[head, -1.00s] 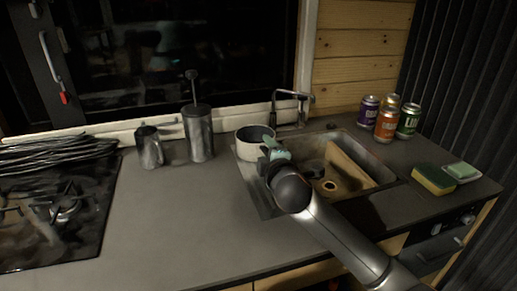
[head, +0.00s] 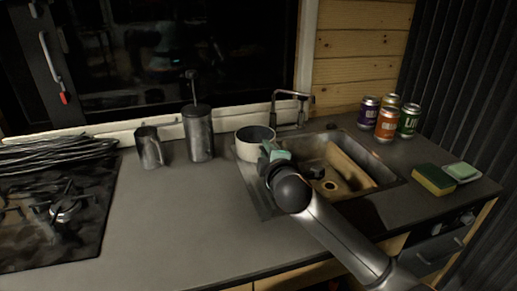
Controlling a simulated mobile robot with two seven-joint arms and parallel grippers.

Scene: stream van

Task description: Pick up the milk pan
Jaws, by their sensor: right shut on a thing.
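The milk pan (head: 247,150) is a small white pan with a dark inside, at the left edge of the sink, near the tap. My right gripper (head: 268,152) is at its near right side, shut on the milk pan. The pan's handle and the fingertips are mostly hidden by my gripper and wrist. I cannot tell whether the pan is clear of the surface under it. My left gripper is not in view.
The sink (head: 378,165) and tap (head: 290,95) are beside the pan. A metal jug (head: 150,148) and French press (head: 198,135) stand left, several cans (head: 387,124) and a sponge (head: 434,180) right. The front counter (head: 180,220) is clear.

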